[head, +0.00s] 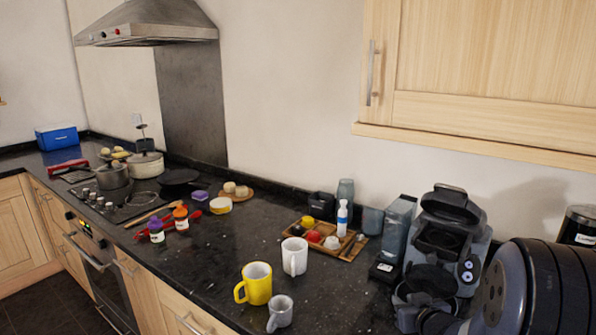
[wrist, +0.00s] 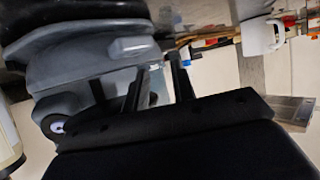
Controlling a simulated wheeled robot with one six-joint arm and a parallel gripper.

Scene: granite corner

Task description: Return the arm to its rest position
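My arm (head: 535,290) fills the lower right corner of the head view, in front of the right part of the counter. My gripper shows in the wrist view (wrist: 158,80), with its two dark fingers apart and nothing seen between them. In the head view its fingers cannot be made out. A grey coffee machine (head: 447,235) with its lid raised stands just left of my arm. The machine also fills the upper left of the wrist view (wrist: 85,65), which looks upside down, close behind the fingers. I cannot tell whether they touch it.
The dark granite counter (head: 220,260) holds a yellow mug (head: 257,284), a white mug (head: 294,256), a grey mug (head: 280,312) and a wooden tray (head: 350,252) of small items. A wall cabinet (head: 480,75) hangs above. Pots stand on the hob at the far left.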

